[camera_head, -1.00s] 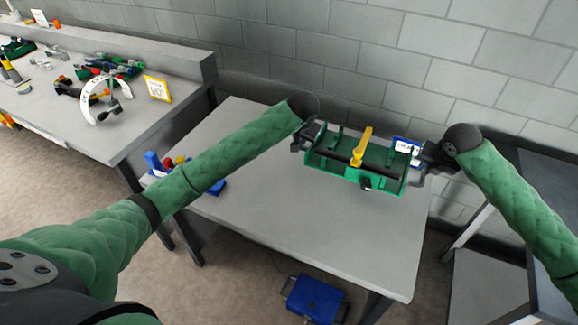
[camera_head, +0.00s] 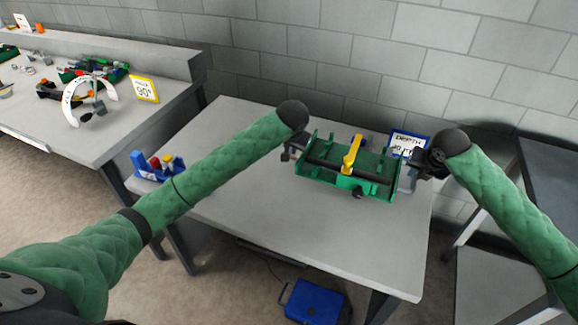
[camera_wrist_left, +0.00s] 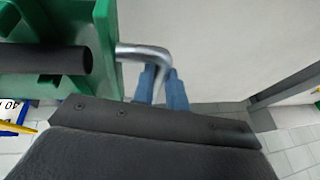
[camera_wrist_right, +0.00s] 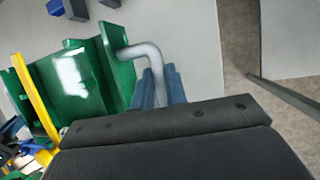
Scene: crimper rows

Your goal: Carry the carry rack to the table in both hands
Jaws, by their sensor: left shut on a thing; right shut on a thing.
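The green carry rack (camera_head: 330,184) is at the far part of the grey table (camera_head: 250,215), with a dark bar and a yellow piece across its middle. My left gripper (camera_wrist_left: 162,85) is shut on the rack's bent metal handle at its left end. My right gripper (camera_wrist_right: 160,85) is shut on the matching handle at the right end. The rack looks about level over the tabletop; I cannot tell whether it touches it. In the head view, both gripper tips are small and partly hidden by the wrists.
A blue holder with red and yellow pieces (camera_head: 146,167) stands at the table's left edge. A sign with a blue border (camera_head: 408,145) stands behind the rack. A workbench (camera_head: 60,135) with tools is at the left. A blue box (camera_head: 312,303) lies below the table. The front tabletop is clear.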

